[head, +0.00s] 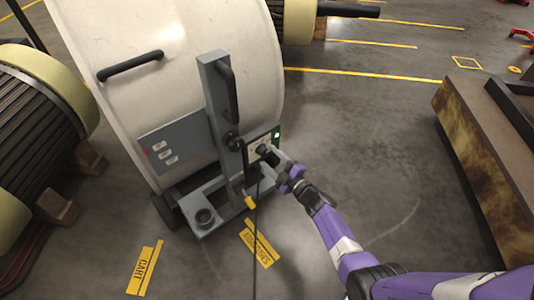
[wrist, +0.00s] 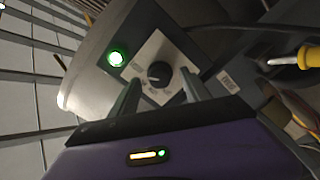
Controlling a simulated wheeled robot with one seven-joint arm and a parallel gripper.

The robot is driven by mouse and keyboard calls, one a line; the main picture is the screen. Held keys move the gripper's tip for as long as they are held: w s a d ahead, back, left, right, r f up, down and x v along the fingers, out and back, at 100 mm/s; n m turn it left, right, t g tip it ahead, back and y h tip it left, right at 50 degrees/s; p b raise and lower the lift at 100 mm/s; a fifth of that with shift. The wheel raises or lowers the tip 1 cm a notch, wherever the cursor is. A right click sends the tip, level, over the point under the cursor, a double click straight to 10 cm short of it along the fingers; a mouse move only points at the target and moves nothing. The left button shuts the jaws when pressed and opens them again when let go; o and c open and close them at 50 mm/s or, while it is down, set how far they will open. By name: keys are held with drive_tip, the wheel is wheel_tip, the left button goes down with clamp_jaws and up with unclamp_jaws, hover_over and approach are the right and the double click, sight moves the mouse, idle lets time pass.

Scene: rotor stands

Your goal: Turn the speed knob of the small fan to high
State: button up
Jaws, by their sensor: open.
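The fan is a large white drum (head: 185,65) on a grey wheeled base in the head view. Its control panel sits low on the right side, beside the grey upright. In the wrist view the round black speed knob (wrist: 159,74) is on a pale plate (wrist: 150,54) with small markings, too small to read. A green lamp (wrist: 116,56) glows left of the knob; it also shows in the head view (head: 276,135). My gripper (wrist: 160,78) is open, one finger on each side of the knob in the picture. I cannot tell whether they touch it. My purple gripper (head: 288,178) is by the panel in the head view.
A black cable (head: 256,205) hangs from the fan to the floor. A yellow-handled tool (wrist: 305,57) is right of the panel. Ribbed rotors (head: 35,120) stand at left, a rusty brown block (head: 470,140) at right.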

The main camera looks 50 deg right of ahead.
drive_tip(key=shift+s+a+p, duration=0.15)
drive_tip(key=shift+s+p, duration=0.15)
drive_tip(key=shift+s, duration=1)
drive_tip(key=shift+s+a+p, duration=0.15)
drive_tip(key=shift+s+p, duration=0.15)
drive_tip(key=shift+s, duration=1)
